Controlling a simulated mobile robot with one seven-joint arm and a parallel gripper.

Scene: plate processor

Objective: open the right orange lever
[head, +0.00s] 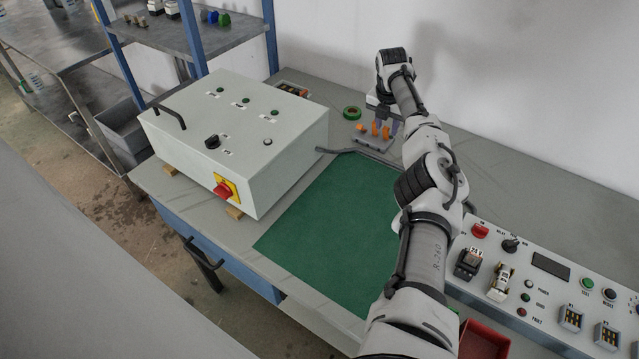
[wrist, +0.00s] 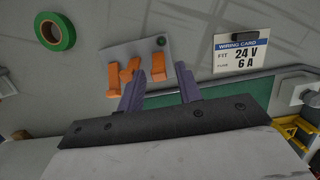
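A small grey block (head: 372,143) on the bench carries orange levers; its plate also shows in the wrist view (wrist: 143,48). The right orange lever (head: 386,132) stands at the block's right end and shows in the wrist view (wrist: 158,67). A middle lever (wrist: 130,67) and a left lever (wrist: 112,77) sit beside it. My gripper (wrist: 159,70) is open, its two dark purple fingers apart. In the wrist view the right lever appears between the fingertips, with no clear contact. I cannot tell the depth gap. In the head view my gripper partly hides the block's right side.
Green tape (head: 351,113) lies behind the block. A white control box (head: 235,130) stands left. A green mat (head: 330,235) lies in front, with a dark bar along its back edge. A wiring card (wrist: 241,51) lies right of the levers. A control panel (head: 545,290) is at front right.

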